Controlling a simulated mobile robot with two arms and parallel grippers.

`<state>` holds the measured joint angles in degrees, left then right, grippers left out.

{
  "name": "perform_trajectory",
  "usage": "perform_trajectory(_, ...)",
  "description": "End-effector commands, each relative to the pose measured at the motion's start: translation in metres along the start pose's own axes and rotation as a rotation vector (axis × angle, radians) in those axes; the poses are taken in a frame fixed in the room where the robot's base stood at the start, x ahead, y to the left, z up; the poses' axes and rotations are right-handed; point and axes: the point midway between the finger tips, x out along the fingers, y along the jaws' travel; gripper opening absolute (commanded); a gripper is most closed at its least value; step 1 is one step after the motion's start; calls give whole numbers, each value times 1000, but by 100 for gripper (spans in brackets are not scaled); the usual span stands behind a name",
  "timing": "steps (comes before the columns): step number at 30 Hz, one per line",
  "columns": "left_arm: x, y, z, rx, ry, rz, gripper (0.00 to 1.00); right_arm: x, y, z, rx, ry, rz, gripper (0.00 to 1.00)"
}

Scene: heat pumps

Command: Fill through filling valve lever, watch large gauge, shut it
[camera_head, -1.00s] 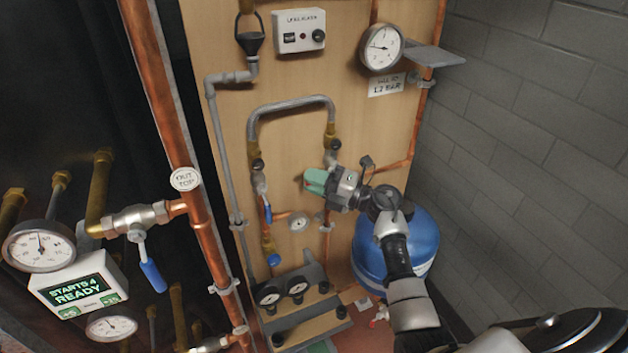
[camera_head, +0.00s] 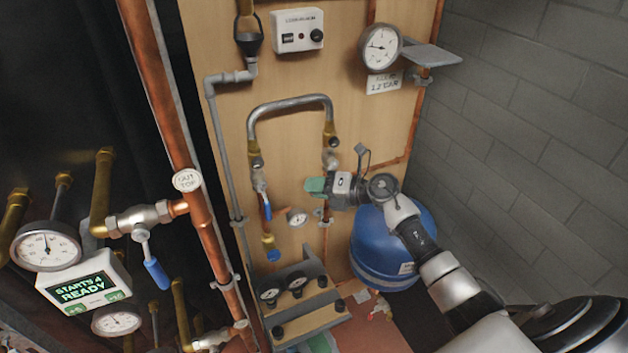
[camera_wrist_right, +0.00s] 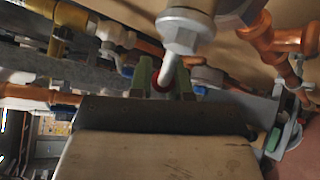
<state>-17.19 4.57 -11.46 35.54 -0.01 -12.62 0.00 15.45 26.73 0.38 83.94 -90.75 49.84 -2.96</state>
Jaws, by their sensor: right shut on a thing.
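The large gauge (camera_head: 381,47) is at the upper right of the wooden board, above a white label that reads about 1.2 bar. Its needle points left. My right gripper (camera_head: 314,186) is at the right leg of the pipe loop, below a grey valve body (camera_head: 331,159). In the right wrist view its green fingers (camera_wrist_right: 163,78) are shut around the filling valve lever (camera_wrist_right: 167,73), a pale rod with a red part. The lever runs from the grey valve body (camera_wrist_right: 186,32). In the head view the gripper hides the lever. My left gripper is out of view.
A second valve with a blue lever (camera_head: 266,206) hangs on the left leg, near a small gauge (camera_head: 297,217). A grey shelf (camera_head: 432,56) juts out beside the large gauge. Copper pipes stand at left.

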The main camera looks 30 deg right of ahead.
Motion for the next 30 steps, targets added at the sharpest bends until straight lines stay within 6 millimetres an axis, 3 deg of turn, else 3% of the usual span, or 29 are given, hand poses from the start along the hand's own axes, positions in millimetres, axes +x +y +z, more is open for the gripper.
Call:
perform_trajectory(9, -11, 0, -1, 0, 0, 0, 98, -2, -9, -1, -88, 27, -92, 0)
perform_trajectory(25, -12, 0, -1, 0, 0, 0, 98, -2, -11, -2, -103, 31, -107, 0)
perform_trajectory(26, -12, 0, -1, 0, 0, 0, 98, -2, -11, -2, -103, 31, -107, 23)
perform_trajectory(30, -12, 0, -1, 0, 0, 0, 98, -2, -11, -2, -103, 31, -106, 43)
